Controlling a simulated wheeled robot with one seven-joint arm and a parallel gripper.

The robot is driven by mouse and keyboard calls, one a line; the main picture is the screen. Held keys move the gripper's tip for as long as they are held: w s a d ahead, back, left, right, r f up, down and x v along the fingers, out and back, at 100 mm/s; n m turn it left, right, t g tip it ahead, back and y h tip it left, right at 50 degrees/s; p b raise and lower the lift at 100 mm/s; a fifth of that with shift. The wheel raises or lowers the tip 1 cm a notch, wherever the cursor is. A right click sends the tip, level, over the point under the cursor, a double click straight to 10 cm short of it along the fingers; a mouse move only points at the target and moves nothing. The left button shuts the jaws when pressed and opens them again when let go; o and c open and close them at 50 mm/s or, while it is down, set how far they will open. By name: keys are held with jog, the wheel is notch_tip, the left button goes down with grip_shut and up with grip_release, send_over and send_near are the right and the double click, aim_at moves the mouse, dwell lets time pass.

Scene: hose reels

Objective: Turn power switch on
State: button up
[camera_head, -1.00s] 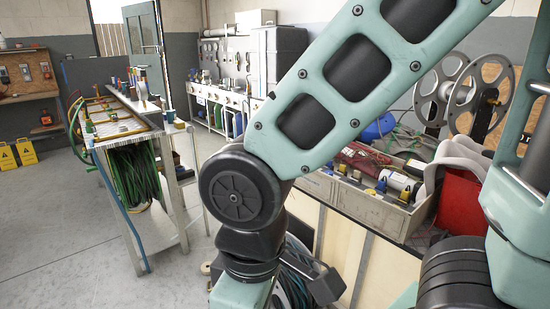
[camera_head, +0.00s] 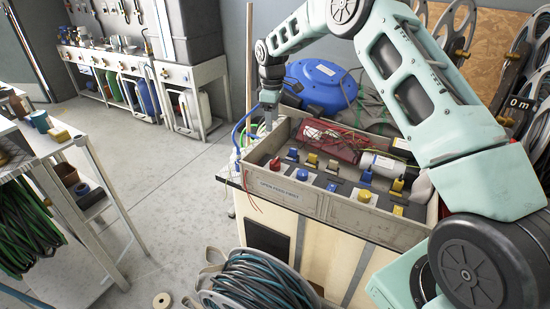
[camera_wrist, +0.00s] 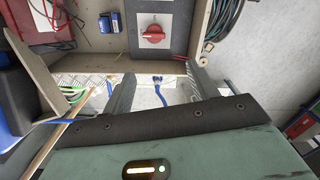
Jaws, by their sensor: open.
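A red rotary knob (camera_wrist: 153,34) is mounted on a grey plate in the wrist view, just beyond my fingertips. In the head view, a red knob (camera_head: 275,166) stands at the left end of a crate-like control panel (camera_head: 345,208), in front of my gripper. I take it to be the power switch. My gripper (camera_head: 268,124) points down at the panel's back left corner. In the wrist view my gripper (camera_wrist: 160,73) has its two fingers apart, with nothing held between them. The fingers do not touch the knob.
A blue cable (camera_wrist: 160,95) shows between and below the fingers. A blue button box (camera_wrist: 109,22) sits beside the switch plate. A red box (camera_head: 333,140) with loose wires and several coloured knobs fill the panel. A blue reel (camera_head: 320,85) stands behind.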

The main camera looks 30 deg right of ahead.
jog(key=d, duration=0.1)
jog(key=p, duration=0.3)
send_near(275, 160)
notch_tip(275, 160, down, 10)
jog(key=shift+c, duration=0.3)
jog(key=c, duration=0.7)
